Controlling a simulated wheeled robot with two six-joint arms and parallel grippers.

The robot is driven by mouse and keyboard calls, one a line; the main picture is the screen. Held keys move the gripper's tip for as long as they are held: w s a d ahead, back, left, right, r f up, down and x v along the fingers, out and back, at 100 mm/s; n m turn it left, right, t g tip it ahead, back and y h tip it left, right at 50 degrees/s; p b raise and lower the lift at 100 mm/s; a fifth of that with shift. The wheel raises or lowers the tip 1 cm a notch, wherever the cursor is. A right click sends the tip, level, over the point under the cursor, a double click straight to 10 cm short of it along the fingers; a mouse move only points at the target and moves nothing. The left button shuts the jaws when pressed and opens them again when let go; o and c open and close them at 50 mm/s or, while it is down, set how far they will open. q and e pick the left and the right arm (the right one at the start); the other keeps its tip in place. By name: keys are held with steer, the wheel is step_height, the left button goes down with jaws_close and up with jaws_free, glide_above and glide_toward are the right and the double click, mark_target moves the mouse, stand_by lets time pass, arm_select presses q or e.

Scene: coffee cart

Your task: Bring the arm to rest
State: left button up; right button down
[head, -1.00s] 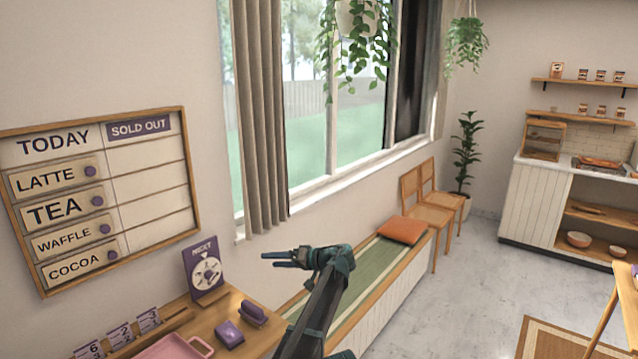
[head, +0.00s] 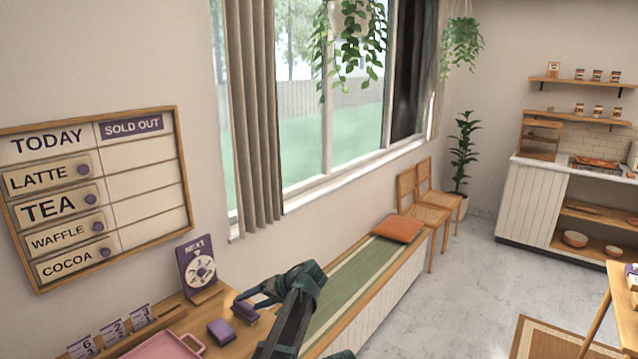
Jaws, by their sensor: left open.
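My left arm comes in from the bottom of the head view. Its gripper (head: 256,299) is open, with its fingers pointing left just above the right end of the wooden counter (head: 236,343). The fingers overlap a purple block-like item (head: 245,312) in the picture; I cannot tell whether they touch it. Nothing shows between the fingers. My right gripper is not in view.
On the counter are a second purple block (head: 221,331), a purple dial sign (head: 197,265), number cards (head: 113,331) and a pink tray (head: 190,342). A menu board (head: 147,199) hangs on the wall. A bench (head: 383,289) with an orange cushion (head: 398,229) runs under the window.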

arm_select(q)
steer(key=s+d+f+m+g+h, duration=0.1)
steer(key=s+f+h, duration=0.2)
steer(key=s, duration=0.6)
steer(key=s+f+g+h, duration=0.1)
steer(key=s+f+h, duration=0.25)
steer(key=s, duration=0.55)
steer(key=s+d+f+m+h, duration=0.1)
steer(key=s+f+h, duration=0.25)
steer(key=s, duration=0.55)
steer(key=s+d+f+m+b, duration=0.2)
steer(key=s+d+b, duration=0.1)
steer(key=d, duration=0.2)
steer(key=s+d+f+m+g+b, duration=0.1)
steer(key=s+d+f+m+b, duration=0.1)
steer(key=d, duration=0.4)
steer(key=shift+s+f+y+b, duration=0.4)
steer(key=shift+s+f+b, duration=0.2)
steer(key=shift+s, duration=0.15)
